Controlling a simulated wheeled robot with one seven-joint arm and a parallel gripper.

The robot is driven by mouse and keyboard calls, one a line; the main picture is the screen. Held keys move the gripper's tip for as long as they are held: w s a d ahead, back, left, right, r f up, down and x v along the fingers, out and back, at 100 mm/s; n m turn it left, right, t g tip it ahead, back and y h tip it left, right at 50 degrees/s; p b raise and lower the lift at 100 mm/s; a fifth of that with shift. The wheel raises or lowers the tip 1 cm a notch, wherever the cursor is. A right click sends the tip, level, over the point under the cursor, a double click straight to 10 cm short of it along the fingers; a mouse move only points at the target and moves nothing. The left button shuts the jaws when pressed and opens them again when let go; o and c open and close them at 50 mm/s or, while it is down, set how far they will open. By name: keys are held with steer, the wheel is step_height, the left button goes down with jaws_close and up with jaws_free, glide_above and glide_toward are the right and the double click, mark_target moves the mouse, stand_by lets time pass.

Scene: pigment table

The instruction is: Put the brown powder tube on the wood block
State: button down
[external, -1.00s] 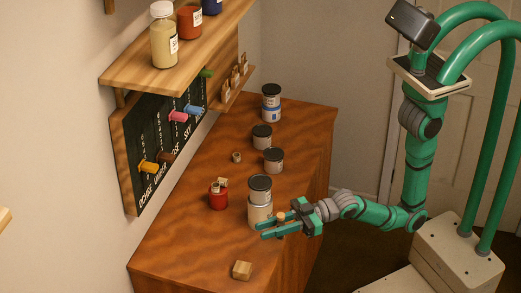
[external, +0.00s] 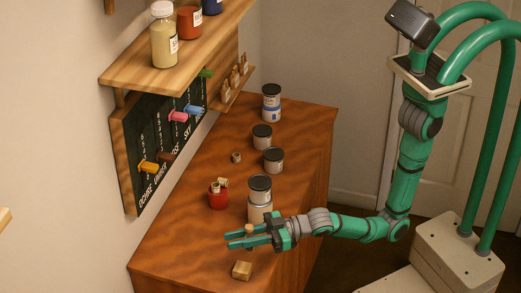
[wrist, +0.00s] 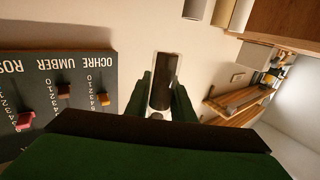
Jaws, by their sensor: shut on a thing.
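My gripper (external: 238,237) is shut on the brown powder tube and holds it above the table. Only the tube's light stopper end (external: 249,229) shows above the fingers in the external view. In the wrist view the tube (wrist: 162,80) is clear with dark brown powder, between the two fingers (wrist: 162,98). The wood block (external: 242,270) is a small pale cube near the table's front edge. It lies just below the gripper in the external view, with nothing on it. The tube's lower end is hidden by the fingers.
A tall tin (external: 260,198) stands just behind my gripper. A red pot (external: 218,198) is to its left, and further tins (external: 273,160) stand farther back. The slider board (external: 150,150) and shelf (external: 185,50) are on the wall. The tabletop (external: 185,245) left of the block is clear.

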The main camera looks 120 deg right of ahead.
steer(key=shift+w+f, duration=0.45)
steer(key=shift+f, duration=0.6)
steer(key=shift+w+f, duration=0.5)
steer(key=shift+f, duration=0.5)
steer(key=shift+w+f, duration=0.45)
steer(key=shift+f, duration=0.6)
steer(key=shift+f, duration=0.15)
steer(key=c, duration=1.5)
jaws_free()
steer(key=shift+c, duration=0.2)
steer(key=shift+s, duration=0.1)
